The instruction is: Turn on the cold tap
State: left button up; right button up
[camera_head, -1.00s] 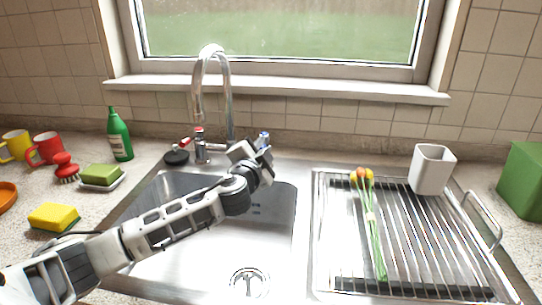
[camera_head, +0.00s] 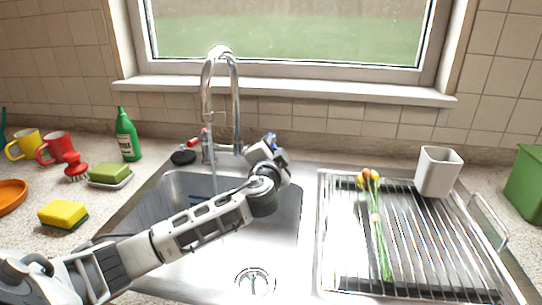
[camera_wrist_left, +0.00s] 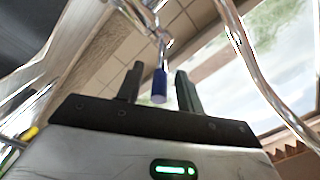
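The chrome tap (camera_head: 209,85) stands behind the sink, with a red-marked lever (camera_head: 193,142) on its left. The blue-tipped cold lever (camera_head: 270,138) is on its right; its blue end also shows in the left wrist view (camera_wrist_left: 159,86). My left gripper (camera_head: 267,148) is at the cold lever, its body hiding part of it. In the wrist view the two fingers stand apart on either side of the blue end, with gaps visible. A thin pale stream (camera_head: 214,182) shows below the spout. My right gripper is out of view.
The sink basin (camera_head: 285,225) lies under my left arm. A drying rack (camera_head: 420,240) with flowers (camera_head: 376,215) and a white cup (camera_head: 438,170) is at right. A green bottle (camera_head: 127,135), soap (camera_head: 110,173), sponge (camera_head: 63,214) and mugs (camera_head: 55,146) are at left.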

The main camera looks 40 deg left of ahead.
pick_arm(q)
jog(key=p+v, duration=0.1)
jog(key=v, duration=1.4)
jog(key=shift+s+p, duration=0.4)
jog(key=shift+d, duration=0.15)
